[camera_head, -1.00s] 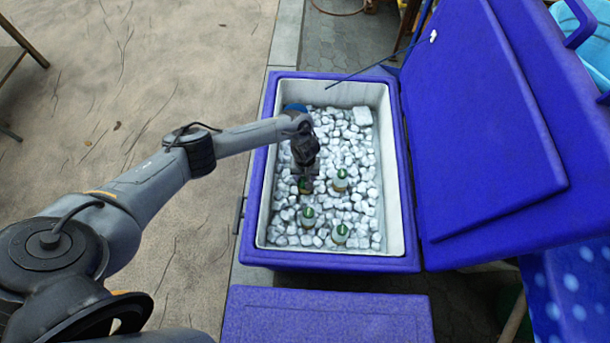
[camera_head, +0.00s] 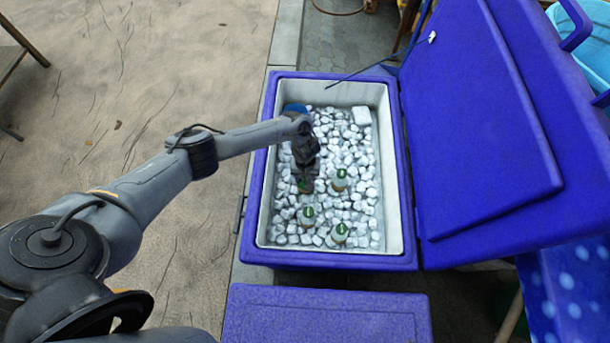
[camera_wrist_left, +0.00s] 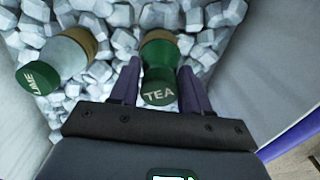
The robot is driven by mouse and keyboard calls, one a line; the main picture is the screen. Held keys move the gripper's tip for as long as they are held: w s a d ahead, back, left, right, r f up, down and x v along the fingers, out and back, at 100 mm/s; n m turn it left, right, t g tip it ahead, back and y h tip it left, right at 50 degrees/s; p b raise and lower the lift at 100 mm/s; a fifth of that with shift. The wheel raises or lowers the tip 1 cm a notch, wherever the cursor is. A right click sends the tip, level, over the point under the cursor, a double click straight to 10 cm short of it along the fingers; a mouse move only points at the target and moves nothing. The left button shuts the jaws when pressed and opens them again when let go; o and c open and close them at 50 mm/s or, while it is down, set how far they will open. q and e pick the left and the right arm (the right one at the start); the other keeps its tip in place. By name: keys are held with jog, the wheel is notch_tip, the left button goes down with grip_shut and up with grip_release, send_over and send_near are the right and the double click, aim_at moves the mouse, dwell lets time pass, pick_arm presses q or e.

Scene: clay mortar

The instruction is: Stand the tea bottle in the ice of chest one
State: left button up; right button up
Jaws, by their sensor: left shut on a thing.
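The open blue chest (camera_head: 257,190) has a white inner wall and holds a bed of ice cubes (camera_head: 350,140). My left gripper (camera_head: 305,186) reaches down inside it, toward the left side. In the left wrist view its fingers (camera_wrist_left: 160,95) are shut on the tea bottle (camera_wrist_left: 158,55), a green bottle with TEA on its cap and a tan band lower down. The bottle looks roughly upright, with its lower end at the ice; how deep it sits is unclear. In the head view the gripper mostly hides it. My right gripper is out of view.
A LIME bottle (camera_wrist_left: 62,58) stands close beside in the ice. Other green-capped bottles stand at the right (camera_head: 340,181) and nearer the front (camera_head: 307,216) (camera_head: 340,234). The raised lid (camera_head: 480,120) is on the right; a closed blue lid (camera_head: 325,315) lies in front.

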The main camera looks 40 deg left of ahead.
pick_arm(q)
jog(key=shift+f, duration=0.5)
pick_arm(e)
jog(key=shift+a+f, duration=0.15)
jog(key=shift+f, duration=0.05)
pick_arm(q)
jog(key=o, duration=1.1)
jog(key=shift+w, duration=0.1)
jog(key=shift+o, duration=0.4)
jog(key=o, duration=0.4)
jog(key=shift+r, duration=0.1)
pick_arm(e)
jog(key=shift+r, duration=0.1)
